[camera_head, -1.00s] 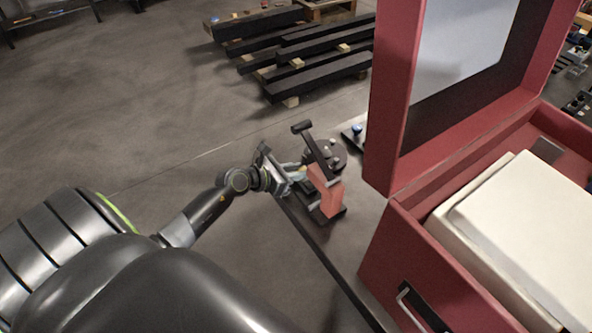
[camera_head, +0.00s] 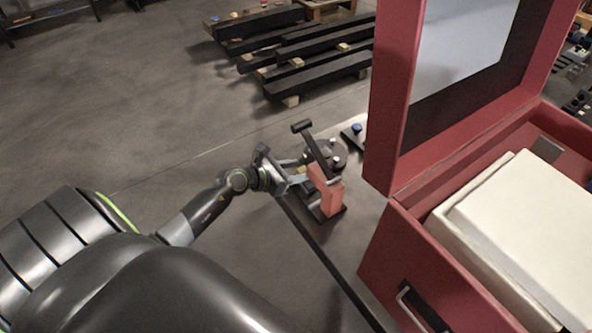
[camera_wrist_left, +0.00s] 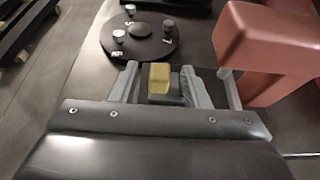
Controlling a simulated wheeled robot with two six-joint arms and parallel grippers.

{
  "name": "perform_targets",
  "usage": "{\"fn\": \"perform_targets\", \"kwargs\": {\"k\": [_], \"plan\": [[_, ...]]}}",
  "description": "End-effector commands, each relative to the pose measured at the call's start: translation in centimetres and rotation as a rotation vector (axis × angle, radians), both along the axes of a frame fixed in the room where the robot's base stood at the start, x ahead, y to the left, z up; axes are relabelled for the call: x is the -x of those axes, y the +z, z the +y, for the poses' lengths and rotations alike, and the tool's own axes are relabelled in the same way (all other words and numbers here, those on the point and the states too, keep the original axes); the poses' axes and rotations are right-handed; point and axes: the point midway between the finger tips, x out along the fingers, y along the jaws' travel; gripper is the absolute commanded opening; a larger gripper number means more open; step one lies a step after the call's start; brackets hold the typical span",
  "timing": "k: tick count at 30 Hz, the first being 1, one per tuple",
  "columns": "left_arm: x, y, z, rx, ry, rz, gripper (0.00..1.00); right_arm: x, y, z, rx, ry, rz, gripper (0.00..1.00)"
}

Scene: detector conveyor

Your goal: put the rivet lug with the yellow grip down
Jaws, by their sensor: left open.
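The rivet lug with the yellow grip (camera_wrist_left: 160,78) shows in the left wrist view as a yellow block on a dark body. It is between the two fingers of my left gripper (camera_wrist_left: 160,88), which is open with a gap visible on each side of the grip. In the head view the left gripper (camera_head: 299,178) is beside the salmon-coloured block, and the lug is mostly hidden by the fingers. What the lug's underside rests on is hidden. My right gripper is not in view.
A dark round plate (camera_wrist_left: 140,40) with several small pale pieces lies beyond the fingers. A salmon-coloured stand (camera_head: 328,196) with a dark bar is close at the right. A large red case (camera_head: 385,250) blocks the right side. A blue-topped piece (camera_head: 357,128) stands behind.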

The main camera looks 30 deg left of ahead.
Motion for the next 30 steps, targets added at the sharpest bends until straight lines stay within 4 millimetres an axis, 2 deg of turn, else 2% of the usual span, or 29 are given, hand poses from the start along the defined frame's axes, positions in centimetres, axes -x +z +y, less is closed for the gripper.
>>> {"fn": "perform_targets", "kwargs": {"k": [9, 15, 22, 30], "plan": [[5.4, 2.0, 2.2, -0.008, -0.004, 0.003, 0.42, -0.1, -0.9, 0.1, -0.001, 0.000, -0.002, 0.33], [8.2, 3.4, 3.4, -0.005, -0.002, 0.004, 0.42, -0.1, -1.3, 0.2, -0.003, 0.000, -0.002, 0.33], [9.8, 4.2, 4.1, -0.002, 0.000, 0.002, 0.42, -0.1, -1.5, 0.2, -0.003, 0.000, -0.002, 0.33], [10.1, 4.4, 4.2, 0.000, -0.001, 0.001, 0.42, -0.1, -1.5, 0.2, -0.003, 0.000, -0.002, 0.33]]}}
